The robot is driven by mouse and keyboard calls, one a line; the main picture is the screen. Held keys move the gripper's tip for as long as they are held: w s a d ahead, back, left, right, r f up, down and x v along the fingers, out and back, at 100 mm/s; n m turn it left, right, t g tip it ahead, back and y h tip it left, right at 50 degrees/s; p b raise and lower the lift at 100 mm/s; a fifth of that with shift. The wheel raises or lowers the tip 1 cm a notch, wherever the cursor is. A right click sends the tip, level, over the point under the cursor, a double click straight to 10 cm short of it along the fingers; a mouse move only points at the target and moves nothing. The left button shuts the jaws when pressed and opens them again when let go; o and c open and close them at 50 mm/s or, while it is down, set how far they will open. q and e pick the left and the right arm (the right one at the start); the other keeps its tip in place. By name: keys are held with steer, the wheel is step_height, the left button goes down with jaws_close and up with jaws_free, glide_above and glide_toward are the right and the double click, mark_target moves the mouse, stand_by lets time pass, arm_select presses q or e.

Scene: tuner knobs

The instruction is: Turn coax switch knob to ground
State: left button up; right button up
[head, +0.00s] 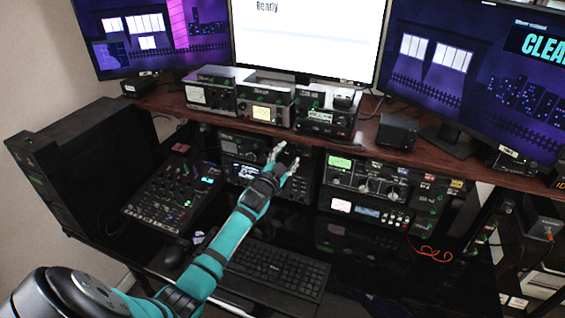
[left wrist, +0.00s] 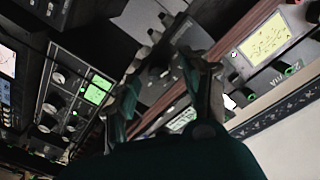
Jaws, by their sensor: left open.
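My left gripper (head: 285,157) is reached out over the desk, just below the wooden shelf edge, in front of the lower row of radio gear. Its fingers are open, and I see nothing held between them. In the head view the gripper hides that spot. My right gripper is not in view.
The wooden shelf (head: 400,148) overhangs the lower gear and carries several small radios (head: 328,120). A green-screened tuner panel (head: 368,180) is right of my gripper. A keyboard (head: 275,268) and a mixer (head: 172,195) lie below. The glossy desk right of the keyboard is mostly clear.

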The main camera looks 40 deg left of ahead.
arm_select(q)
steer(key=v, duration=1.1)
steer(key=shift+s, duration=0.45)
steer(key=shift+f, duration=0.15)
steer(key=s+d+f+n+g+h, duration=0.2)
steer(key=s+d+f+g, duration=0.5)
steer(key=s+d+f, duration=0.5)
steer(key=s+d+f+g+h, duration=0.1)
steer(key=s+d+g, duration=0.3)
steer(key=s, duration=0.5)
steer(key=s+d+g+h, duration=0.1)
steer(key=s+d+g, duration=0.25)
steer(key=s, duration=0.65)
step_height(320, 180, down, 29)
steer(key=s+b, duration=0.2)
steer(key=s+a+f+g+b, duration=0.1)
steer(key=s+a+f+g, duration=0.1)
steer(key=s+f, duration=1.3)
steer(key=shift+s+a+f+b, duration=0.2)
steer(key=shift+s+f+b, duration=0.1)
steer(key=shift+s+f, duration=0.15)
